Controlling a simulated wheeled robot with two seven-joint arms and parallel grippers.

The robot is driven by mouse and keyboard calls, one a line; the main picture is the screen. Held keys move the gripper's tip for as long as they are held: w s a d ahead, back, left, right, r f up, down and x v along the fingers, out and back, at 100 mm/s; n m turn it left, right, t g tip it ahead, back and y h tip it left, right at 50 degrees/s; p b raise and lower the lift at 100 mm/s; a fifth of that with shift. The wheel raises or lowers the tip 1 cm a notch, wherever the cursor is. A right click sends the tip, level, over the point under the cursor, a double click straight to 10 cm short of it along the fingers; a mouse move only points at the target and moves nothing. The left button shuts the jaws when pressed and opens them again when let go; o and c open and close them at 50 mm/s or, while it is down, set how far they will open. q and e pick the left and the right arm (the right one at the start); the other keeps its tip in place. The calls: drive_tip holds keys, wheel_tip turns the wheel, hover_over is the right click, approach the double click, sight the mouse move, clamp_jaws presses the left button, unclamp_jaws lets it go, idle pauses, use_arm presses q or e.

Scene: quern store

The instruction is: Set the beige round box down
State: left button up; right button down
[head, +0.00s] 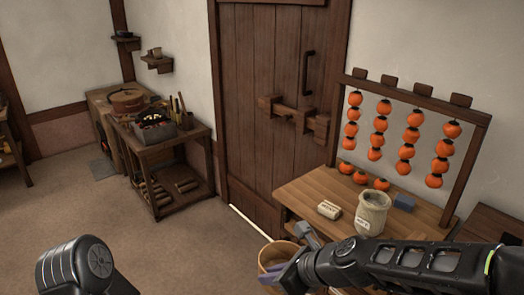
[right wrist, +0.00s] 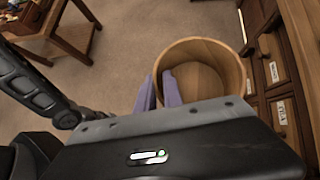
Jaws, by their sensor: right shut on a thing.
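The beige round box (head: 281,250) is an open wooden tub, empty as far as I see inside it. It is at the lower middle of the head view, beside the table's left end, and at the upper middle of the right wrist view (right wrist: 205,53). My right gripper (right wrist: 160,88) is shut on the box's rim, its purple fingers on either side of the wall. It also shows in the head view (head: 273,274). The box seems held above the floor; its underside is hidden. My left gripper is out of view; only part of my left arm shows.
A wooden table (head: 312,190) holds a beige jar (head: 371,213), a pale labelled block (head: 329,210), a blue block (head: 404,203) and orange fruit under a hanging rack (head: 410,95). A low bench (head: 160,150) stands at left. The floor (head: 170,240) between is clear.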

drive_tip(key=w+d+m, duration=0.1)
drive_tip(key=w+d+f+m+t+h, duration=0.1)
drive_tip(key=w+d, duration=0.1)
drive_tip(key=shift+w+f, duration=0.2)
drive_tip(key=w+d+f+m+t+h, duration=0.1)
drive_tip(key=d+f+m+h, duration=0.1)
drive_tip(key=d, duration=0.5)
drive_tip(key=w+d+f+m+t+h, duration=0.1)
drive_tip(key=d+f+m+h, duration=0.1)
drive_tip(key=d+m+h, duration=0.2)
drive_tip(key=d+m, duration=0.2)
drive_tip(key=d, duration=0.2)
drive_tip(key=shift+w+f+m+t, duration=0.25)
drive_tip(key=shift+f+m+t, duration=0.05)
drive_tip(key=shift+a, duration=0.15)
